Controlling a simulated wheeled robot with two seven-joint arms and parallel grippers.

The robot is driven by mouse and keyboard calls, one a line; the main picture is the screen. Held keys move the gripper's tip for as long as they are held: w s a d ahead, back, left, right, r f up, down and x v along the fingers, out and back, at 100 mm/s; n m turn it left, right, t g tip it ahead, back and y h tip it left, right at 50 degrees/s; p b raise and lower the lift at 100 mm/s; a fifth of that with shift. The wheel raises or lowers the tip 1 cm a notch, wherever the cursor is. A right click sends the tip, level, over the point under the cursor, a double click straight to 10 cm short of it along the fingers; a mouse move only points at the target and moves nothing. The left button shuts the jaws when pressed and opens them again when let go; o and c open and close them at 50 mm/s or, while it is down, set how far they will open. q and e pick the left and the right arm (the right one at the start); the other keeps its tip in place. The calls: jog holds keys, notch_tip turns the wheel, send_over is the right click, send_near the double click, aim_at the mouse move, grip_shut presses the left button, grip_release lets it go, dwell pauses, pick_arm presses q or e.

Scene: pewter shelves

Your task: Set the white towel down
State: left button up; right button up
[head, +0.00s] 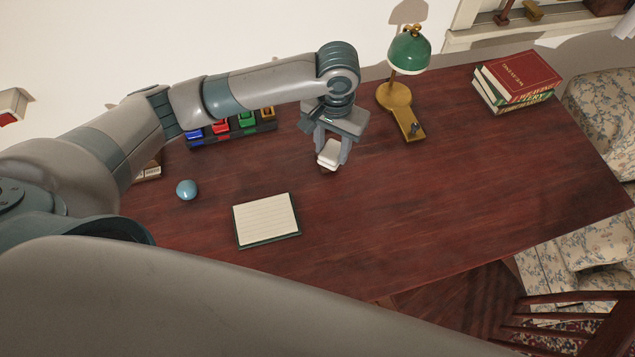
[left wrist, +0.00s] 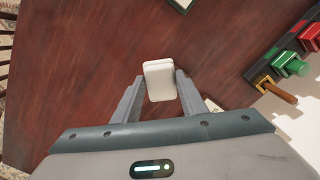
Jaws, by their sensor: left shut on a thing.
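The white towel (head: 329,156) is a small folded block between the fingers of my left gripper (head: 331,150), over the dark red-brown desk (head: 400,200). It also shows in the left wrist view (left wrist: 160,80), with one finger on each side. The left gripper is shut on it. A dark shadow lies just under the towel in the head view; I cannot tell how large the gap to the desk is. My right gripper is not in view.
A notepad (head: 267,219) lies in front, left of the towel. A blue ball (head: 186,189) is farther left. A rack of coloured blocks (head: 221,126) stands behind left. A green lamp (head: 408,50) and stacked books (head: 518,76) are right. The desk's right middle is clear.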

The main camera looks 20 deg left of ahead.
pick_arm(q)
jog(key=s+f, duration=0.1)
jog(key=s, duration=0.1)
jog(key=s+a+f+p, duration=0.1)
jog(key=s+f, duration=0.1)
jog(key=s+a+f, duration=0.1)
jog(key=s, duration=0.2)
jog(key=shift+s+a+f+p, duration=0.1)
jog(key=shift+f+p, duration=0.1)
jog(key=shift+p, duration=0.2)
jog(key=shift+f+p, duration=0.5)
jog(key=shift+f, duration=1.55)
jog(key=shift+f, duration=0.1)
jog(key=o, duration=0.9)
jog(key=shift+o, duration=0.2)
